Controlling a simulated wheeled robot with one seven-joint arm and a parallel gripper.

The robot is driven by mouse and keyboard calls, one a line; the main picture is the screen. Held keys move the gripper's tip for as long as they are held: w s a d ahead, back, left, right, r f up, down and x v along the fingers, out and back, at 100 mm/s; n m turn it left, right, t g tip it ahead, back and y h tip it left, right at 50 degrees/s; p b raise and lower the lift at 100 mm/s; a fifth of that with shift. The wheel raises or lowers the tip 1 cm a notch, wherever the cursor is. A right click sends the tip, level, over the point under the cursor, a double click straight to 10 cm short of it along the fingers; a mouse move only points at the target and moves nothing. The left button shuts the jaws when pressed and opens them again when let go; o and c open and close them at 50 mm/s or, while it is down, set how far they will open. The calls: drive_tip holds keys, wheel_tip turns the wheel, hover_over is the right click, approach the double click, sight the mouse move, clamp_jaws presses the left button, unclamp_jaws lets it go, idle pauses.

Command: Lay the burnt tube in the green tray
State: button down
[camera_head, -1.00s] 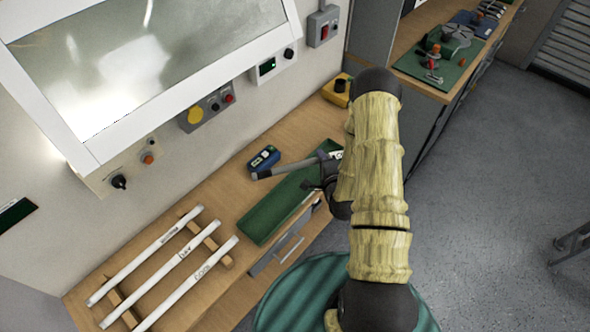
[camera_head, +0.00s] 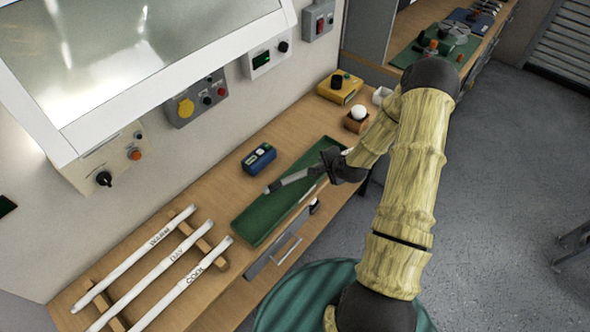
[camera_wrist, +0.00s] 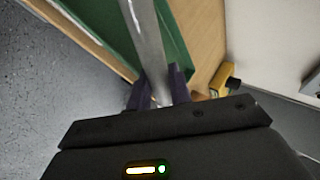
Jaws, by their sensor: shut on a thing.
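My gripper (camera_head: 331,160) is shut on the burnt tube (camera_head: 292,179), a greyish tube with a dark end, held near one end. The tube points left and slightly down over the green tray (camera_head: 252,222), which lies along the bench front. In the wrist view the tube (camera_wrist: 147,38) runs up from between the finger tips (camera_wrist: 160,92), with the green tray (camera_wrist: 178,45) behind it. I cannot tell whether the tube touches the tray floor. Part of the tray is hidden by my gripper and arm.
Three white labelled tubes (camera_head: 165,257) lie on a wooden rack at the bench's left. A blue meter (camera_head: 259,157) sits behind the tray. A yellow box (camera_head: 340,87) and a small wooden holder with a white bulb (camera_head: 357,118) stand at the right. A wall with control boxes rises behind.

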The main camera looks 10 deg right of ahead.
sight(294, 184)
drive_tip(key=shift+a+f+n+g+b, duration=0.1)
drive_tip(key=shift+f+n+g+b, duration=0.2)
drive_tip(key=shift+g, duration=0.1)
drive_tip(key=shift+a+n+g+b, duration=0.3)
drive_tip(key=shift+a+g+b, duration=0.1)
drive_tip(key=shift+g, duration=0.2)
drive_tip(key=a+r+n+g+b, duration=0.3)
drive_tip(key=a, duration=0.6)
drive_tip(key=shift+s+a+r+g, duration=0.15)
drive_tip(key=shift+s+a+g, duration=0.05)
drive_tip(key=shift+g, duration=0.2)
wheel_tip(294, 184, down, 8)
drive_tip(key=b, duration=0.6)
drive_tip(key=shift+r, duration=0.25)
drive_tip(key=shift+f+b, duration=0.3)
drive_tip(key=shift+b, duration=0.2)
